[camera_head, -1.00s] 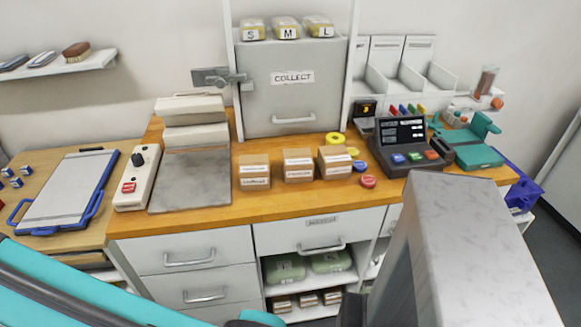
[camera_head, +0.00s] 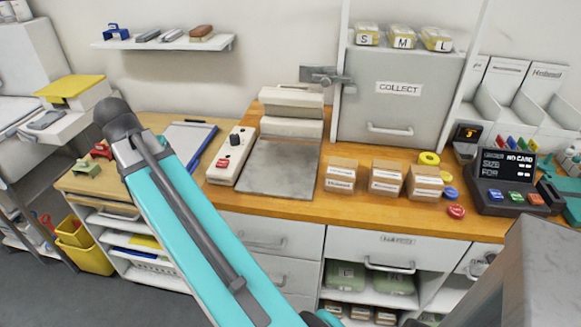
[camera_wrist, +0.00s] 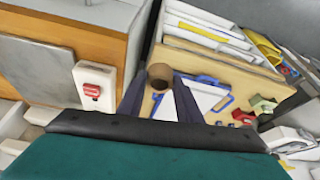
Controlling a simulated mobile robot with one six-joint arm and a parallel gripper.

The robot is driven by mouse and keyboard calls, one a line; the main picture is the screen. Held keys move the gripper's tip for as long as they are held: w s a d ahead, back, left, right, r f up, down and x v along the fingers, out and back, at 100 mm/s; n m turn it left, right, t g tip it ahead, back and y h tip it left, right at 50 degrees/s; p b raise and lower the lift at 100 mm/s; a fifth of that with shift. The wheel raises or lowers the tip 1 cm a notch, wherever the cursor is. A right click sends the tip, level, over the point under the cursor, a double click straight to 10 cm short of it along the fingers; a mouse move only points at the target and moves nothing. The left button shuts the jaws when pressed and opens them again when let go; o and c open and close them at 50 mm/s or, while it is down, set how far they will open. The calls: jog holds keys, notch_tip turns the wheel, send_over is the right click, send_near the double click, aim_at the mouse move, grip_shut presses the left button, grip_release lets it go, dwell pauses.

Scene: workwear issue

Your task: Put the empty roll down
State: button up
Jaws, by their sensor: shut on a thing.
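The empty roll (camera_wrist: 159,71), a short brown cardboard tube, shows in the wrist view between the dark fingertips of my gripper (camera_wrist: 160,84). The fingers are shut on it, and it is held above the side table. In the head view I cannot make out the roll or the gripper; only my cyan arm crosses the picture. The wooden side table (camera_head: 78,186) stands left of the main counter. It also shows in the wrist view (camera_wrist: 180,60).
A blue-edged clipboard (camera_head: 183,146) and red and green items (camera_head: 103,150) lie on the side table. A yellow bin (camera_head: 85,258) stands lower left. The main counter (camera_head: 290,205) holds a white switch box (camera_head: 230,155), a grey plate (camera_head: 282,168) and small cartons (camera_head: 387,178).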

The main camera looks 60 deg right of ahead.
jog(key=s+d+m, duration=0.1)
jog(key=s+d, duration=0.1)
jog(key=d, duration=0.2)
jog(key=s+d+r+m+g, duration=0.1)
jog(key=s+d, duration=0.2)
jog(key=s+d+m, duration=0.1)
jog(key=s+d, duration=0.1)
jog(key=d, duration=0.2)
jog(key=shift+s+d+r+m+h+p, duration=0.2)
jog(key=shift+s+d+m+h+p, duration=0.1)
jog(key=shift+s+m+p, duration=0.1)
jog(key=s+d+f+m+g, duration=0.1)
jog(key=s+d+m, duration=0.1)
jog(key=s+d, duration=0.3)
jog(key=s+d+f+m+b, duration=0.1)
jog(key=s+d+m, duration=0.1)
jog(key=s+d, duration=0.3)
jog(key=s+d+f+m+g, duration=0.1)
jog(key=s+d+f, duration=0.1)
jog(key=s+d, duration=0.4)
jog(key=shift+s+d+m+g, duration=0.1)
jog(key=shift+s+m+g, duration=0.25)
jog(key=shift+s, duration=1.4)
jog(key=shift+s+d+f, duration=0.1)
jog(key=shift+f, duration=0.1)
jog(key=shift+d, duration=0.15)
